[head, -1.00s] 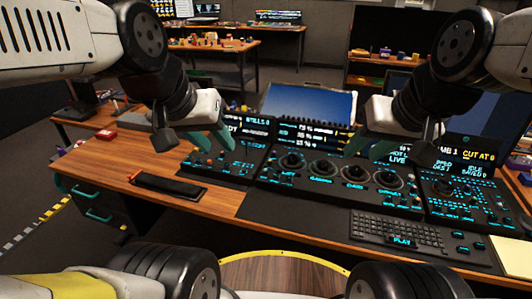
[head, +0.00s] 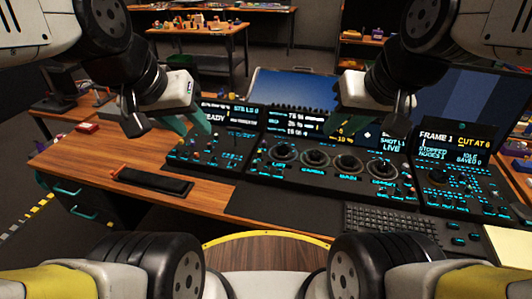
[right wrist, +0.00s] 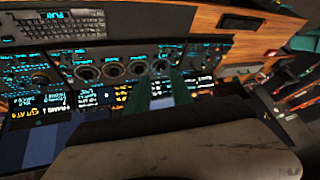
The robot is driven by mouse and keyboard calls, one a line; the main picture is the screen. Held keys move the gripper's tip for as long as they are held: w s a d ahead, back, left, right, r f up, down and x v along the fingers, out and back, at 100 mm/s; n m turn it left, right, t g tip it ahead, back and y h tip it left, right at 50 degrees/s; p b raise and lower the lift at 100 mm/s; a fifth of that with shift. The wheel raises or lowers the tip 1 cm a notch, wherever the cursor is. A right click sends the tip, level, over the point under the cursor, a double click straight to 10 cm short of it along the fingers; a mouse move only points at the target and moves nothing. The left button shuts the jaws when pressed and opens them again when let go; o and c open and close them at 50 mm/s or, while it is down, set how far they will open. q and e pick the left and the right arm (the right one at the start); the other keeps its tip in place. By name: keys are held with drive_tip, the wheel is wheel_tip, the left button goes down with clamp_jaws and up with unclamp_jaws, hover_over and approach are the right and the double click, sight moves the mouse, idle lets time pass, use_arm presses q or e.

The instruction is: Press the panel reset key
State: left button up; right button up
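The trackball panel is a dark console (head: 262,178) with cyan-lit keys, a row of several round trackballs and upright display strips, standing on the wooden desk. The reset key cannot be picked out; the small key labels are unreadable. My left gripper (head: 196,126), with green fingers, hangs above the panel's left section; its finger gap is unclear. My right gripper (head: 338,122) is over the display strips right of centre, apart from the keys. In the right wrist view its two green fingers (right wrist: 158,92) stand apart with nothing between them, and the trackballs show beyond.
A black keyboard (head: 392,219) lies at the front right, beside a pale yellow note (head: 506,243). A black wrist rest (head: 152,181) lies on the wooden desk (head: 95,165) at left. Monitors stand behind the panel. The desk's front left is mostly clear.

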clamp_jaws()
idle(1.4)
